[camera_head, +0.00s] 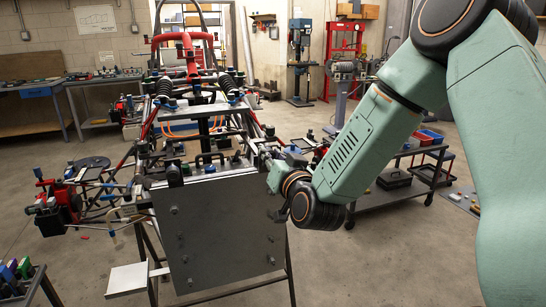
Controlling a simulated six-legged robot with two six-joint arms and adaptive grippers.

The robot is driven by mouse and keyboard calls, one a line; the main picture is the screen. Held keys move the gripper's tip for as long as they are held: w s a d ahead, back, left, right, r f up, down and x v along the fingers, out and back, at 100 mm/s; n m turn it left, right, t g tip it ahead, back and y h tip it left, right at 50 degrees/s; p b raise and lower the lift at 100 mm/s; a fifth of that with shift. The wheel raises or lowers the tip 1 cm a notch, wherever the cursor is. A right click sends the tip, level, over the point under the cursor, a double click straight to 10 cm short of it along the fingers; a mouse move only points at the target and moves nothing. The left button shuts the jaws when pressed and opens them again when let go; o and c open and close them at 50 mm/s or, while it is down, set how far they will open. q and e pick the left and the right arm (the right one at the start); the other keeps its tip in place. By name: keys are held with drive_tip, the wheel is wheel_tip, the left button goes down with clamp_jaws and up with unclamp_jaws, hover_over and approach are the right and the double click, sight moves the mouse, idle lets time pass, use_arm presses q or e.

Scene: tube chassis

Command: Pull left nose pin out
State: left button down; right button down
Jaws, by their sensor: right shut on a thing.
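The tube chassis (190,100) stands on a stand in the middle, with a dark flat plate (222,235) on its near end. My right arm reaches in from the right. My right gripper (262,160) is at the upper right corner of the plate, shut on a small part there, apparently the left nose pin. The pin itself is too small and too covered by the gripper and wrist to make out. I cannot tell how far it sits in its hole. My left gripper is not in view.
A dark cart (400,195) with red and blue trays stands behind my right arm. A hub assembly (62,205) sticks out at the chassis's left. A small table with tools (20,280) is at the lower left. Workbenches line the back wall. Open floor lies between.

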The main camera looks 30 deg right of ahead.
drive_tip(key=shift+r, duration=0.1)
drive_tip(key=shift+s, duration=0.1)
drive_tip(key=shift+s+a, duration=0.15)
drive_tip(key=shift+s, duration=0.5)
drive_tip(key=c, duration=1.1)
unclamp_jaws()
drive_tip(key=shift+w, duration=0.15)
drive_tip(key=v, duration=0.7)
drive_tip(key=shift+s, duration=0.3)
